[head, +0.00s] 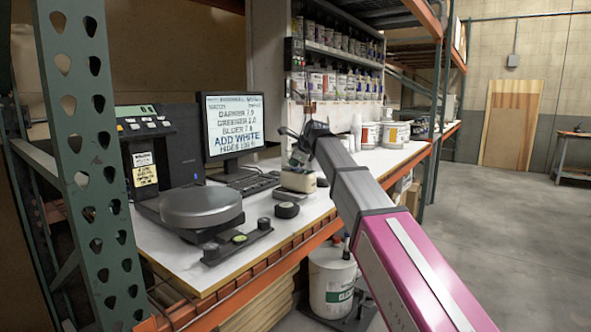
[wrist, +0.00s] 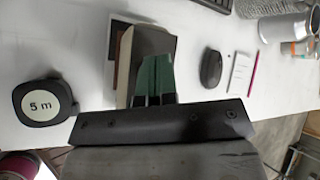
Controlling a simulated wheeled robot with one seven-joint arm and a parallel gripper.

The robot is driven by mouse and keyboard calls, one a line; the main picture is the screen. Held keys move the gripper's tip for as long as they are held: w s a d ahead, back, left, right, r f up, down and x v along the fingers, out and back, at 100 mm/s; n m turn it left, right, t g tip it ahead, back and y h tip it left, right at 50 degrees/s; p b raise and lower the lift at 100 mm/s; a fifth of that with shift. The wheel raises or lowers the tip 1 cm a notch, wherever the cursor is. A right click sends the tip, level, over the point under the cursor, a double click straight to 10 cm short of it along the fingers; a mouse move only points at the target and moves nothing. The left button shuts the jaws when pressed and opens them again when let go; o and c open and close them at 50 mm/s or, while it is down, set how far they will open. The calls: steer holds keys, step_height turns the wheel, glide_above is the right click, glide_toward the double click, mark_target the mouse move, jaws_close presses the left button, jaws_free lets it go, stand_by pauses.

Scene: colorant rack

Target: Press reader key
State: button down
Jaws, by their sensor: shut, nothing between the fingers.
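I see no label that marks the reader key. A black device with a round grey lid (head: 201,207) stands at the front of the white bench, and its front base has round green-marked buttons (head: 239,239). A black machine (head: 160,150) behind it has a key panel (head: 140,124) on top. My gripper (head: 297,160) is shut and empty, above a cream block with a dark top (head: 298,181). The wrist view shows this block (wrist: 128,60) beneath my fingers (wrist: 155,80), which hide part of it. I cannot tell whether they touch it.
A monitor (head: 233,124) reading "ADD WHITE" and a keyboard (head: 252,184) stand behind. A round "5 m" tape measure (wrist: 42,103) lies left of the block, a dark mouse (wrist: 211,68) right. Paint tubs (head: 394,134) stand farther right. A green rack post (head: 90,150) rises at left.

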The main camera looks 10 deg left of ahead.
steer(key=shift+r, duration=0.75)
stand_by(0.3)
steer(key=shift+r, duration=2.55)
